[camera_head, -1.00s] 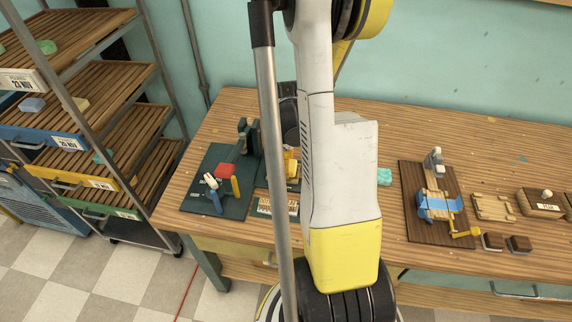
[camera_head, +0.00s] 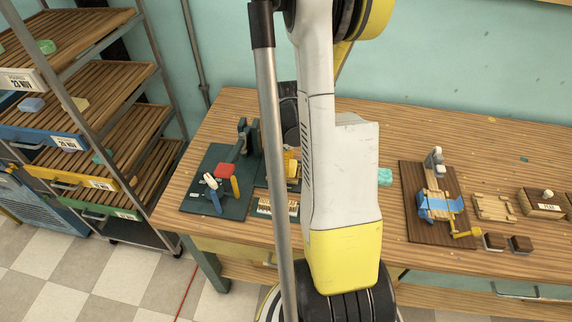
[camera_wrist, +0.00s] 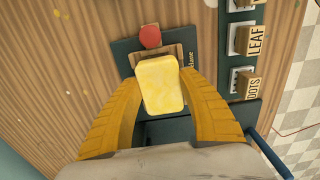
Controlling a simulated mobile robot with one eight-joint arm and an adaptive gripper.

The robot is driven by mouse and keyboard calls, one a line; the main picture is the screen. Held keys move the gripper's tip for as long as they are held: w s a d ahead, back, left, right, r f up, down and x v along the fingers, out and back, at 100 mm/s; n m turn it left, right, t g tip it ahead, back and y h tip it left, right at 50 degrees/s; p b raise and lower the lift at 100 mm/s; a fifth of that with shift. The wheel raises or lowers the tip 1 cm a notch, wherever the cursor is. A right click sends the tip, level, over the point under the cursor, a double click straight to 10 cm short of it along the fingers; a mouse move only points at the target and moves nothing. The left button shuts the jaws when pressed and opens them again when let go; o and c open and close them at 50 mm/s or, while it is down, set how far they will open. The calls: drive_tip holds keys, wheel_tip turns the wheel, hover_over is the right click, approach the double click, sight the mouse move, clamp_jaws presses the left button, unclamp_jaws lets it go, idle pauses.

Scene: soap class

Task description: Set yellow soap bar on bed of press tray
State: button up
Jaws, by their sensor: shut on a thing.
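My gripper (camera_wrist: 160,84) is shut on the yellow soap bar (camera_wrist: 160,88), with one yellow finger on each side of it. The bar is a pale yellow block with rounded corners, seen from above. Behind it in the wrist view lies the dark green press tray (camera_wrist: 124,48) with a wooden bed (camera_wrist: 173,49) and a red knob (camera_wrist: 150,37). The bar covers part of the bed; I cannot tell whether it touches it. In the head view my arm hides most of this place.
Wooden stamp blocks marked LEAF (camera_wrist: 247,40) and DOTS (camera_wrist: 245,86) sit right of the tray. In the head view, a dark green mat (camera_head: 200,180) with a lever device lies left, a brown board (camera_head: 418,232) right. A tray rack (camera_head: 120,140) stands far left.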

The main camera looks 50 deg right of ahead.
drive_tip(key=shift+f+b, duration=0.5)
idle(0.4)
drive_tip(key=o, duration=1.7)
drive_tip(key=shift+r, duration=0.1)
drive_tip(key=shift+r+p, duration=2.05)
drive_tip(key=shift+r, duration=0.9)
